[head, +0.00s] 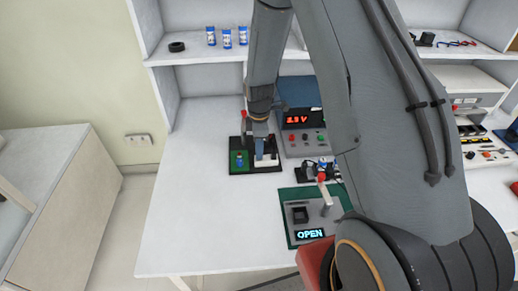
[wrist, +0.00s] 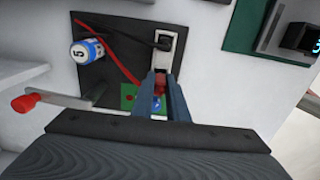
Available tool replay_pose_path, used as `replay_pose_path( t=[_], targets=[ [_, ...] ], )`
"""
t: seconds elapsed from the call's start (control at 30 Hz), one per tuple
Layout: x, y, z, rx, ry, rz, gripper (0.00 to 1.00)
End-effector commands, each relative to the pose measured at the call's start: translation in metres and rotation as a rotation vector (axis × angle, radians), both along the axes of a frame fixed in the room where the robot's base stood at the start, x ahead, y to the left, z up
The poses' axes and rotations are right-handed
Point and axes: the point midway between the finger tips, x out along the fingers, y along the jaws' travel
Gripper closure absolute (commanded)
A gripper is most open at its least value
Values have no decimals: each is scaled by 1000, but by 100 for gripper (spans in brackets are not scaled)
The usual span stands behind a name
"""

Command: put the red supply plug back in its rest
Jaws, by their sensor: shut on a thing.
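My gripper (wrist: 160,84) is shut on the red plug (wrist: 159,87), which shows as a small red piece between the fingertips in the wrist view. A red lead (wrist: 108,49) runs across the black board (wrist: 92,68) towards the fingertips. In the head view my gripper (head: 262,135) is low over the same board (head: 238,170). A green patch (wrist: 128,98) with red and blue spots lies just beyond the fingers, partly hidden by them. I cannot tell which part is the rest, nor whether the plug touches anything.
On the board are a cylinder marked 5 (wrist: 87,51), a white holder (wrist: 169,50) with a black lead, and a red-handled lever (wrist: 26,103). A supply (head: 298,120) with a red display stands behind. A tester reading OPEN (head: 310,234) is in front. The left tabletop is clear.

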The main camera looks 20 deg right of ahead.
Motion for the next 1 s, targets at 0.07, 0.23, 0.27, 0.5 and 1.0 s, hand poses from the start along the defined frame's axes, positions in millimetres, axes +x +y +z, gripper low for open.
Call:
replay_pose_path(
  t=[0.07,0.23,0.27,0.5,1.0],
  targets=[
    [0,0,-2,0,0,0,100],
    [0,0,-6,0,1,0,100],
    [0,0,-7,0,1,0,100],
    [0,0,-13,0,1,0,100],
    [0,0,-14,0,0,0,65]
  ],
)
